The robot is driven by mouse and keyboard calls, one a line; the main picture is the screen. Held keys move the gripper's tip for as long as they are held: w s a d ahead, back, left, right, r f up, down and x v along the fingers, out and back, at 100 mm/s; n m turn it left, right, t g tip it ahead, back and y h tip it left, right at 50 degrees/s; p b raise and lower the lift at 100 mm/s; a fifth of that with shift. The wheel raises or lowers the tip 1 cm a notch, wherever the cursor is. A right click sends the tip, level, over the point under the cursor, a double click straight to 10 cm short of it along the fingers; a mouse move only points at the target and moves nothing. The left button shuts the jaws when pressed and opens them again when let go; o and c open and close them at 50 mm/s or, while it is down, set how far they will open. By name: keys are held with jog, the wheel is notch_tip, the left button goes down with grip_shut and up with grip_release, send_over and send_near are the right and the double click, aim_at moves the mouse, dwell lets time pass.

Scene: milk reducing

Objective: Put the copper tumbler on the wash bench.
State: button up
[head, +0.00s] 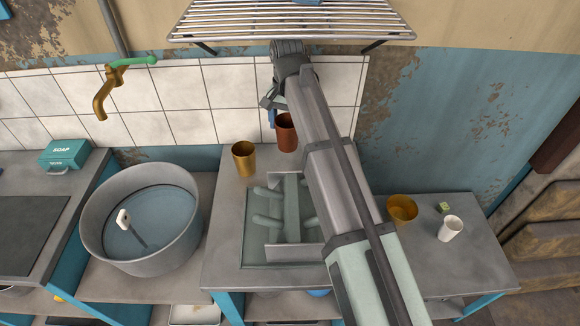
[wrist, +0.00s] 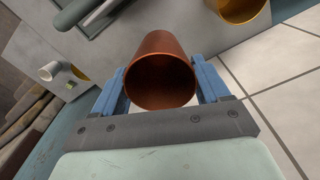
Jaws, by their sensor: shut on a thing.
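The copper tumbler (head: 287,133) is reddish brown and stands upright in front of the tiled wall, at the back of the middle grey bench (head: 222,250). In the wrist view the copper tumbler (wrist: 162,70) shows its open mouth between two blue fingers. My gripper (wrist: 160,88) is shut on it; in the head view my gripper (head: 274,112) is partly hidden by my arm. I cannot tell whether the tumbler's base touches the bench. A brass-yellow tumbler (head: 244,160) stands just left of it. I cannot tell which surface is the wash bench.
A pegged rack (head: 285,213) is set in the middle bench. A round metal basin (head: 97,240) holding water and a brush stands left, under a brass tap (head: 102,100). Another yellow tumbler (head: 402,209) and a white cup (head: 451,228) stand right. A wire shelf (head: 215,25) hangs above.

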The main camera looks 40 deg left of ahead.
aim_at(287, 149)
jog(key=shift+f, duration=4.9)
jog(key=shift+f, duration=0.1)
jog(key=o, duration=1.1)
notch_tip(287, 149, up, 12)
jog(key=shift+r, duration=0.15)
